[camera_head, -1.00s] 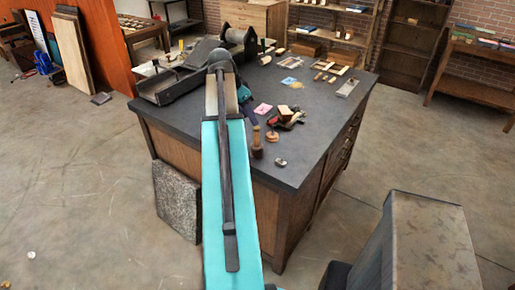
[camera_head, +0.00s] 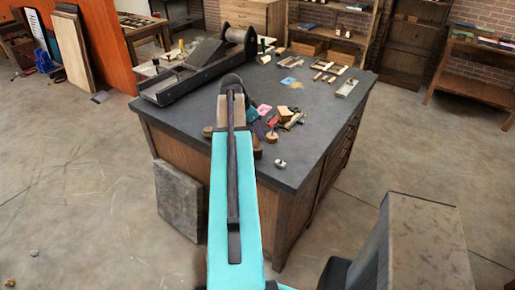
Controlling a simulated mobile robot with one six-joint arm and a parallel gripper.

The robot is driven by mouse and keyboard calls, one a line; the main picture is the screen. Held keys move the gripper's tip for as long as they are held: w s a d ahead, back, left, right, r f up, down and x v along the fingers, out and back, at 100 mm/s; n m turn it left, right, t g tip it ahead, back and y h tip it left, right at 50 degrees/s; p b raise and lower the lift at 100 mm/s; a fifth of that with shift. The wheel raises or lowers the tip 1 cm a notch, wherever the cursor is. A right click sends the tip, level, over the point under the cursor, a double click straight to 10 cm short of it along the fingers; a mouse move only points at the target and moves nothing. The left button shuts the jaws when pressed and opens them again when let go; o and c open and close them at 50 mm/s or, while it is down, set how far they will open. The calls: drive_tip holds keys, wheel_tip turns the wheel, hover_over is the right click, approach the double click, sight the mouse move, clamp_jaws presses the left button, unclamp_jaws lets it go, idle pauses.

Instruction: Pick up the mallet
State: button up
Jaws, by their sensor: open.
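The mallet (camera_head: 257,153) looks like the brown wooden piece standing near the front edge of the dark-topped bench. Only a small part of it shows in the head view; my gripper and arm hide the rest. My gripper (camera_head: 258,131) is dark and partly hidden behind my teal arm. It is open and sits right over or beside the mallet's upper part. I cannot tell whether the fingers touch it.
A red-handled tool with a round wooden base (camera_head: 272,137) stands close on the right. A small metal piece (camera_head: 280,163) lies near the front edge. A long press (camera_head: 185,80) occupies the bench's back left.

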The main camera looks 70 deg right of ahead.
sight(260, 145)
drive_tip(key=shift+s+d+f, duration=0.1)
drive_tip(key=shift+f, duration=0.2)
drive_tip(key=shift+p+x, duration=1.05)
drive_tip(key=shift+p, duration=0.1)
drive_tip(key=shift+p+x, duration=0.5)
drive_tip(key=shift+x, duration=0.85)
clamp_jaws()
